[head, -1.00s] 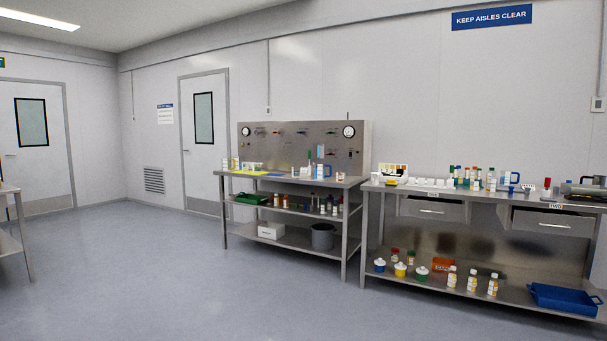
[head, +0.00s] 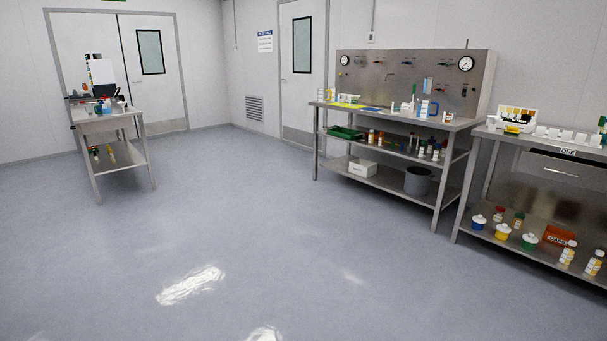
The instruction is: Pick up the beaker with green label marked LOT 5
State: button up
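I cannot make out a beaker with a green label marked LOT 5; the labels are too small to read from here. Small labelled vessels (head: 421,108) stand on the steel bench (head: 455,124) with the gauge panel, among them a blue-handled one. More bottles (head: 434,152) stand on its middle shelf. A white pot with a green band (head: 529,241) sits on the lower shelf of the right bench, beside similar yellow and blue ones. My gripper is not in view.
A small steel table (head: 109,124) with items on it stands at the left, before double doors (head: 151,60). The right bench (head: 548,144) is cut off by the picture's edge. A grey bin (head: 417,181) sits on the middle bench's bottom shelf. The floor (head: 240,220) ahead is clear.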

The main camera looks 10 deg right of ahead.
aim_at(353, 97)
jog(key=i+l+z, duration=0.4)
jog(key=i, duration=0.45)
jog(key=i+z, duration=0.45)
jog(key=i, duration=2.6)
jog(key=i+u, duration=0.25)
jog(key=i, duration=0.2)
jog(key=i+l+u, duration=0.25)
jog(key=i, duration=0.25)
jog(key=i+l+u, duration=0.2)
jog(key=i, duration=0.25)
jog(key=i+l+u, duration=0.25)
jog(key=i+l, duration=0.05)
jog(key=i, duration=0.1)
